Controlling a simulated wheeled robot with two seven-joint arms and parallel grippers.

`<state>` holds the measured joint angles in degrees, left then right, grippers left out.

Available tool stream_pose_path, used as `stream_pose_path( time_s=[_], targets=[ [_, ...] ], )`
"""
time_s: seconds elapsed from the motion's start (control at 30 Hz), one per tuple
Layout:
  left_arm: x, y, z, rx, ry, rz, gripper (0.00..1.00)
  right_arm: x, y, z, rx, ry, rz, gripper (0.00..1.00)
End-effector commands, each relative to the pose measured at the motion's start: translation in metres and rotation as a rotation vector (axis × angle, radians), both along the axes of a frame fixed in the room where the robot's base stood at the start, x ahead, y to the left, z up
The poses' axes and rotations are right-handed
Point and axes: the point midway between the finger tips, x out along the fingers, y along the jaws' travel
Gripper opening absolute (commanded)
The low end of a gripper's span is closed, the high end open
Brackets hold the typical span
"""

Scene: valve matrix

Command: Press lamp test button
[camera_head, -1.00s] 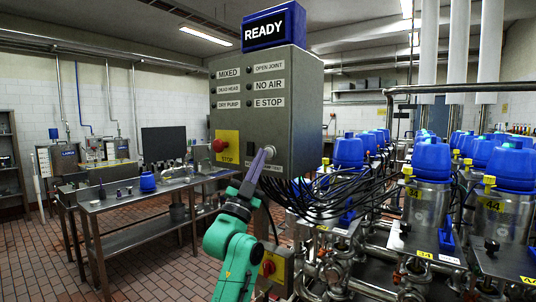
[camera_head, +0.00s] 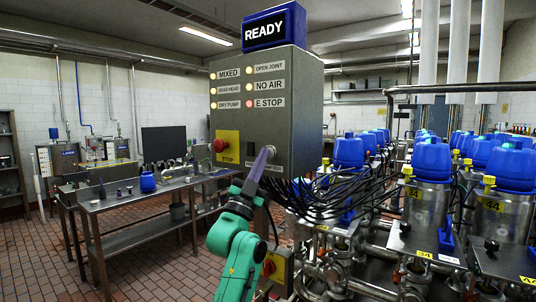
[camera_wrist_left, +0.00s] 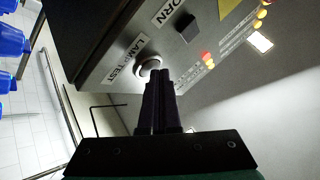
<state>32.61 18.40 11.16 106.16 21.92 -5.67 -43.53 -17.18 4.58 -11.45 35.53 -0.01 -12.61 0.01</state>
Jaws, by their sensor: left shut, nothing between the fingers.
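The grey control box (camera_head: 284,105) stands in the middle of the head view under a blue READY sign (camera_head: 270,27). Its indicator lamps (camera_head: 213,91) are lit, most of them yellowish, with the one by E STOP reddish. My left gripper (camera_head: 268,150) is shut and empty, its tips at the lower right of the box face. In the left wrist view the round lamp test button (camera_wrist_left: 149,66) sits beside its LAMP TEST label (camera_wrist_left: 127,61). The shut fingertips (camera_wrist_left: 160,84) are at the button's edge and seem to touch it. My right gripper is not in view.
A red stop button (camera_head: 219,145) on a yellow plate is on the box's lower left. In the wrist view a black square part (camera_wrist_left: 187,30) sits by the HORN label. Black cables (camera_head: 330,200) and blue-topped valves (camera_head: 430,160) crowd the right. A steel table (camera_head: 120,200) stands left.

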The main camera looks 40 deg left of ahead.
Motion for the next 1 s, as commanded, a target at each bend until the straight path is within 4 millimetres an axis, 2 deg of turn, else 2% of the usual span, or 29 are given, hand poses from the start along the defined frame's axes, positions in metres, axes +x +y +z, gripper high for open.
stream_pose_path(
  time_s=[0.4, 0.7, 1.0],
  targets=[
    [-0.016, 0.000, -0.002, 0.000, 0.001, 0.000, 0.00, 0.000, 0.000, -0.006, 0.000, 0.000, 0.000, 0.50],
    [-0.018, 0.000, -0.002, 0.000, 0.001, 0.000, 0.00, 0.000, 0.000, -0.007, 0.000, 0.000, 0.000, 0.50],
    [-0.047, -0.001, -0.003, 0.001, -0.001, 0.000, 0.00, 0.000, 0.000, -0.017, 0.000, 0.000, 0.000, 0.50]
  ],
)
